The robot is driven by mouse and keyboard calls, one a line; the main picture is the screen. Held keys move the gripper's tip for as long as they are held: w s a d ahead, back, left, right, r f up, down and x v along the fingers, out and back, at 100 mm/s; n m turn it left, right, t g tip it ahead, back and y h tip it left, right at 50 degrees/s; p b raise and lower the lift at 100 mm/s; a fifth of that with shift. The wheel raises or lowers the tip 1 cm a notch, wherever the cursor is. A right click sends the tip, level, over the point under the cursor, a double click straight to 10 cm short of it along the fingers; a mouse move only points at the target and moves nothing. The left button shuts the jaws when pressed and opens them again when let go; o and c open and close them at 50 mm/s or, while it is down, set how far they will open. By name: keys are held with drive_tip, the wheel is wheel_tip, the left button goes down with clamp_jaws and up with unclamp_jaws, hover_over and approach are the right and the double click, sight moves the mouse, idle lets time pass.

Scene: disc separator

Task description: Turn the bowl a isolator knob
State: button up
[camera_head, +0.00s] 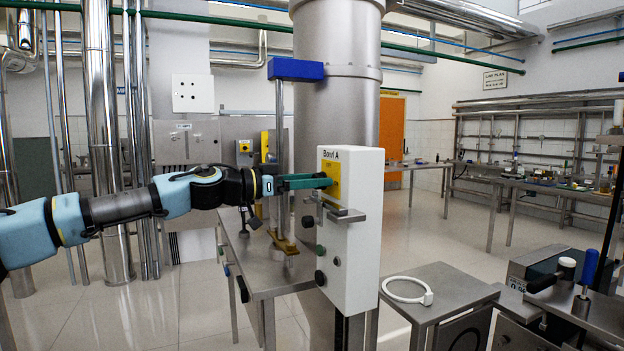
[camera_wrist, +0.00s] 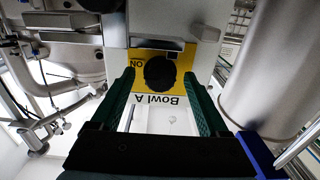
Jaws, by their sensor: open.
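The Bowl A isolator is a white upright box (camera_head: 352,235) with "Bowl A" printed near its top. A yellow plate (camera_head: 331,190) is on its face. In the wrist view, which shows the lettering upside down, a round black knob (camera_wrist: 160,73) sits on the yellow plate (camera_wrist: 185,62), with "ON" beside it. My gripper (camera_head: 328,181) reaches in from the left with its green fingers at the plate. In the wrist view, my gripper (camera_wrist: 160,79) is open, one finger on each side of the knob, with gaps visible. In the head view the fingers hide the knob.
A metal bracket (camera_head: 343,214) sticks out below the plate. A large steel column (camera_head: 352,115) stands behind the box, and a post with a blue top (camera_head: 295,69) stands beside my gripper. A white ring (camera_head: 406,290) lies on a steel stand at right.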

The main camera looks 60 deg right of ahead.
clamp_jaws()
idle(0.5)
drive_tip(key=shift+f+n+b, duration=0.1)
drive_tip(key=shift+n+b, duration=0.2)
drive_tip(key=shift+b, duration=0.1)
drive_tip(key=n+b, duration=0.3)
drive_tip(key=n, duration=0.5)
drive_tip(key=n+b, duration=0.3)
drive_tip(key=n, duration=0.6)
drive_tip(key=shift+w+d+f, duration=0.1)
drive_tip(key=shift+w, duration=0.1)
drive_tip(key=shift+n, duration=0.4)
